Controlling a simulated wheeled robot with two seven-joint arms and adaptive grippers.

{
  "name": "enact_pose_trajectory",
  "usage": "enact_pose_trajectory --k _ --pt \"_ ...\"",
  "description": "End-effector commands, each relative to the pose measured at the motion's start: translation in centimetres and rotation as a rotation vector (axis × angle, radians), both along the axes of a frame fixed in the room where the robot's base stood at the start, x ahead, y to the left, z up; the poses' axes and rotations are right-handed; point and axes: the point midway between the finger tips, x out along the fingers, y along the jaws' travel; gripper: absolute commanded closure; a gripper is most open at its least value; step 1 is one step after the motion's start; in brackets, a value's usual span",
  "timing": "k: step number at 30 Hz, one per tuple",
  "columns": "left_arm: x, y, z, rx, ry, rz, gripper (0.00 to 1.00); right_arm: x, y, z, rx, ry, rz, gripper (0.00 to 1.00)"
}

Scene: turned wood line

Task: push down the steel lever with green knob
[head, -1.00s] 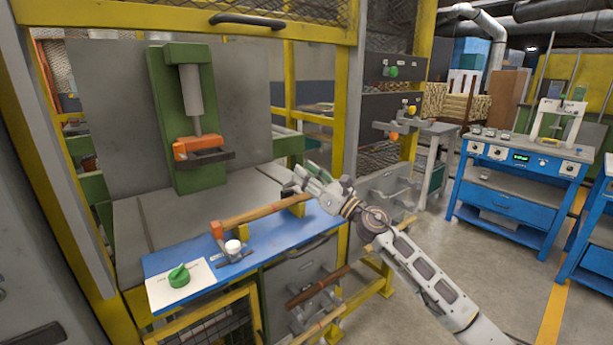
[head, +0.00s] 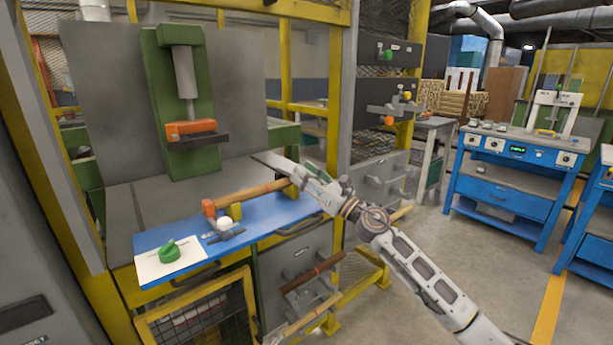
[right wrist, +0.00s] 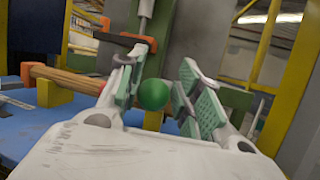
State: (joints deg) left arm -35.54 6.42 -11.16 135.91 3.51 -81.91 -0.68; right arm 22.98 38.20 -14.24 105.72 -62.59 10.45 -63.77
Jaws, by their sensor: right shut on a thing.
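A round green knob (right wrist: 153,95) shows between the fingers of my right gripper (right wrist: 160,88) in the right wrist view. The gripper is shut on it. The steel lever below the knob is mostly hidden by the fingers and the gripper's body. In the head view my right gripper (head: 285,168) points left over the far right end of the blue bench top; the knob is hidden there. My left gripper is in neither view.
A green press (head: 185,100) stands behind. A yellow post (head: 338,90) rises beside my right arm.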

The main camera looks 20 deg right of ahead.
Motion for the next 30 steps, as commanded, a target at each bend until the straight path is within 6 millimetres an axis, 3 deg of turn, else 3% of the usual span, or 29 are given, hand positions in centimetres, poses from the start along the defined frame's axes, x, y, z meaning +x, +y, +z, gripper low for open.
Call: enact_pose_trajectory --k 1,16,17,20,30 --pt "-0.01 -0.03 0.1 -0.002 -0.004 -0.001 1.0 -0.15 0.71 -0.89 -0.001 0.012 0.018 1.0" --pt "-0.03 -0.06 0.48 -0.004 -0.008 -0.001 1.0 -0.14 0.73 -0.97 -0.002 0.011 0.018 1.0" --pt "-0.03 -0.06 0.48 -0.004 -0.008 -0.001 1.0 -0.14 0.73 -0.97 -0.002 0.011 0.018 0.65" --pt "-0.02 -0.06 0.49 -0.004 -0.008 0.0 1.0 -0.14 0.71 -0.94 -0.002 0.011 0.017 0.52" --pt "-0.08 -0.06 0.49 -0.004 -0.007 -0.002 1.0 -0.08 0.39 -0.65 -0.002 0.005 0.009 0.49"
